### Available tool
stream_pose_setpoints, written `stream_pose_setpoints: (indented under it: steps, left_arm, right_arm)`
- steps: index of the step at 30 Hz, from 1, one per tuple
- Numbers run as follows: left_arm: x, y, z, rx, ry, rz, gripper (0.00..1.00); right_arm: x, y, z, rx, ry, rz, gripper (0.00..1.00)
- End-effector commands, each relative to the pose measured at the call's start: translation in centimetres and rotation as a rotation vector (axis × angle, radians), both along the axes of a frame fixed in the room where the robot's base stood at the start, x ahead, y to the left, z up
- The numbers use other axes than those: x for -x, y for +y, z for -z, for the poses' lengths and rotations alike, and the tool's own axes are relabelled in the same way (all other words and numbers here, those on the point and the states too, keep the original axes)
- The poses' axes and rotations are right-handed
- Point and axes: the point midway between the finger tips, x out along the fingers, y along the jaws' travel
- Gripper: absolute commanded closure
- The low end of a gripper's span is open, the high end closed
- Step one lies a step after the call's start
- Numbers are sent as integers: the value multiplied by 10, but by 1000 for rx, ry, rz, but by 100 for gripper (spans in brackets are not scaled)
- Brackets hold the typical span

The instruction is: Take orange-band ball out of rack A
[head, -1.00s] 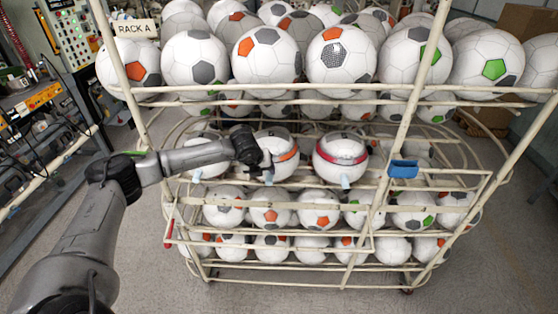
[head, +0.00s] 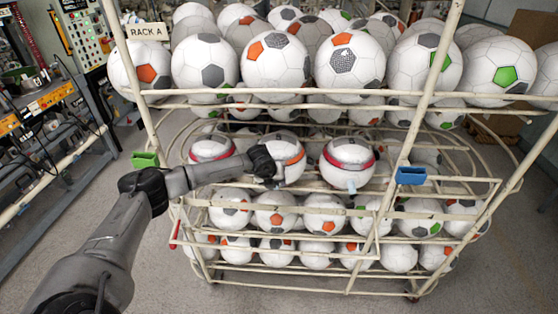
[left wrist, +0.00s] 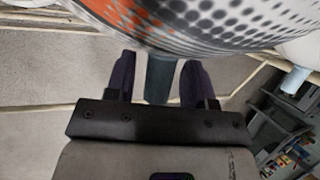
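The orange-band ball (head: 290,150) sits on the middle level of rack A, between two red-band balls (head: 348,158) (head: 210,148). In the left wrist view its white, dotted underside with an orange patch (left wrist: 200,18) fills the top. A blue-grey tab (left wrist: 160,78) hangs below it. My left gripper (head: 277,181) is at the ball's lower left front. In the left wrist view its two dark fingers (left wrist: 158,80) are apart, one on each side of the tab, with narrow gaps visible. The tab is hidden in the head view. My right gripper is not in view.
The cream rack's rails (head: 330,105) run above and below the middle level. Soccer balls fill the upper and lower levels. A blue clip (head: 410,176) and a green clip (head: 145,160) sit on the rack. A workbench (head: 45,135) stands left; floor is clear in front.

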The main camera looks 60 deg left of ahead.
Motion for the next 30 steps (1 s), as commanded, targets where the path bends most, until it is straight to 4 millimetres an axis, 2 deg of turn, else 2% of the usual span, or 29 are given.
stream_pose_setpoints:
  steps: [2, 15, 30]
  left_arm:
    - [0, 0, 0, 0, 0, 0, 59]
    - [0, 0, 0, 0, 0, 0, 100]
    - [1, -1, -6, -2, -5, 1, 100]
  right_arm:
    - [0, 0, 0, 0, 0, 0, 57]
    - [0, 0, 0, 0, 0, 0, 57]
    - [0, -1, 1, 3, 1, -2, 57]
